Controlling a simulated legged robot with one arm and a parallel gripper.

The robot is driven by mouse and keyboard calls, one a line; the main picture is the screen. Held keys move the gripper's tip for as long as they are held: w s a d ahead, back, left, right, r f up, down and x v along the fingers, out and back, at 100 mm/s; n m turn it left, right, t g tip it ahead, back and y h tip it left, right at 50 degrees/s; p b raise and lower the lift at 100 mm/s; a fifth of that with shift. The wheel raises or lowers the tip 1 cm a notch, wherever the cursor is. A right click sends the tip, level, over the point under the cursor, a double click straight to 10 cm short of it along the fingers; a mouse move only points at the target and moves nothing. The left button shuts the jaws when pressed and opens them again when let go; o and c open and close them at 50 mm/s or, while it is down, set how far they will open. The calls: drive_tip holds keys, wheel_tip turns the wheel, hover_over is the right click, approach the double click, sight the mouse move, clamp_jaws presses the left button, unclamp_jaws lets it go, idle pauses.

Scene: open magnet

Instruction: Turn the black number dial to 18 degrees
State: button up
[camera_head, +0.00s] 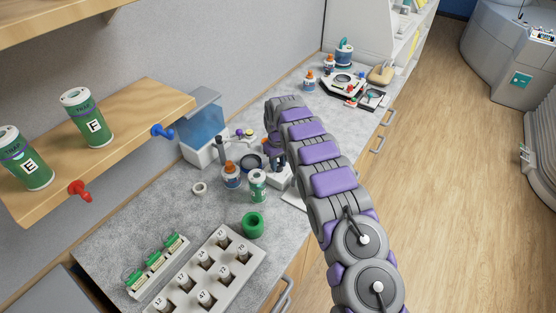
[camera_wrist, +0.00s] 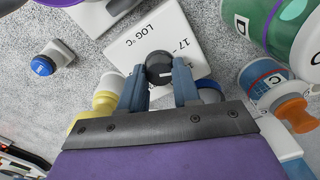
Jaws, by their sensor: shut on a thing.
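The black dial (camera_wrist: 159,67) sits on a white box (camera_wrist: 150,35) marked "LOG °C" and "17 -" in the wrist view. My gripper (camera_wrist: 160,80) has its two blue-grey fingers on either side of the dial, shut on it. The fingers cover part of the dial, and I cannot read an exact setting. In the head view my gripper (camera_head: 277,155) is over the same white box (camera_head: 279,179) on the counter. My arm partly hides the box there, and the dial cannot be made out.
A green can (camera_head: 258,185) and an orange-capped bottle (camera_head: 231,177) stand close left of the box. A green ring (camera_head: 253,225) and a rack of numbered vials (camera_head: 215,270) are nearer. A blue-capped piece (camera_wrist: 45,66) lies left in the wrist view. A wooden shelf (camera_head: 140,110) overhangs the left.

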drive_tip(key=shift+s+n, duration=0.1)
drive_tip(key=shift+n, duration=0.5)
drive_tip(key=shift+f, duration=0.1)
drive_tip(key=o, duration=1.1)
drive_tip(key=shift+c, duration=0.2)
wheel_tip(320, 180, up, 17)
drive_tip(key=p, duration=0.2)
drive_tip(key=shift+r, duration=0.2)
drive_tip(key=shift+a, duration=0.1)
